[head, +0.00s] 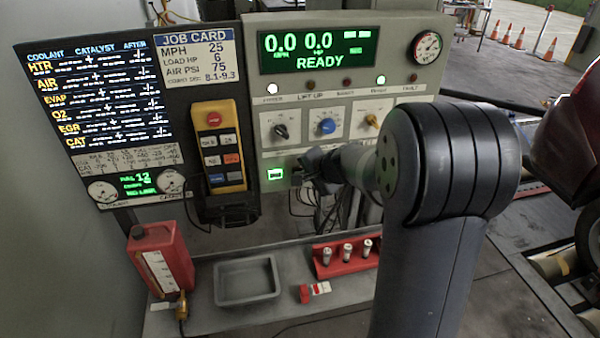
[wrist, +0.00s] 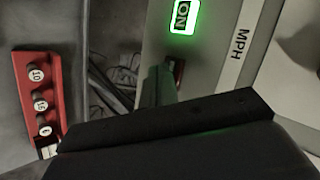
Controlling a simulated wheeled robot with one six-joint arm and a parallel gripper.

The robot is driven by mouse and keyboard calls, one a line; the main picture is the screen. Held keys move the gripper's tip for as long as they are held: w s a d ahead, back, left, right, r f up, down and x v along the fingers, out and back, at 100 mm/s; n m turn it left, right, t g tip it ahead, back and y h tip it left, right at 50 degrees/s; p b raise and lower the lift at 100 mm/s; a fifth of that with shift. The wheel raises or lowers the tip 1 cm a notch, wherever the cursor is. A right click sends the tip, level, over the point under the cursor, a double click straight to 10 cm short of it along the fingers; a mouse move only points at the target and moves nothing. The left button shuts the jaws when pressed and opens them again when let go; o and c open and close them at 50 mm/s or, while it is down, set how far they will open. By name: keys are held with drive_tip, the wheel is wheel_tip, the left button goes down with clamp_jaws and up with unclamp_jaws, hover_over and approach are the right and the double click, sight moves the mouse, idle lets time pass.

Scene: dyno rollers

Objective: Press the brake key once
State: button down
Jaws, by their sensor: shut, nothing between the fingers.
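The grey console (head: 350,160) has a green lit key (head: 275,173) at its lower left. In the wrist view this lit key (wrist: 183,17) reads ON. A small dark reddish part (wrist: 178,72) shows beside it, partly hidden by my fingers; I cannot tell whether it is the brake key. My gripper (head: 310,165) is shut and empty, in front of the console's lower edge, just right of the lit key. It also shows in the wrist view (wrist: 165,88). I cannot tell whether it touches the panel. The display (head: 318,50) reads 0.0, 0.0 and READY. The white and green lamps are lit.
A yellow pendant (head: 217,150) with several keys hangs left of the console. Below are a grey tray (head: 247,296), a red bottle (head: 160,255) and a red rack (head: 330,270) with three weights. Cables hang under the console. My arm hides the console's lower right.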

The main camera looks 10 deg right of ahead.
drive_tip(key=shift+s, duration=0.6)
drive_tip(key=shift+s+b, duration=1.25)
drive_tip(key=shift+s, duration=1.25)
drive_tip(key=shift+w, duration=0.1)
drive_tip(key=w+p, duration=0.1)
drive_tip(key=p, duration=0.2)
drive_tip(key=shift+w+r, duration=0.25)
drive_tip(key=shift+w, duration=0.15)
drive_tip(key=shift+s+f+b, duration=0.15)
drive_tip(key=shift+s+b, duration=0.45)
drive_tip(key=shift+s, duration=0.85)
drive_tip(key=shift+s+f+b, duration=0.1)
drive_tip(key=shift+s+b, duration=0.45)
drive_tip(key=shift+s, duration=0.9)
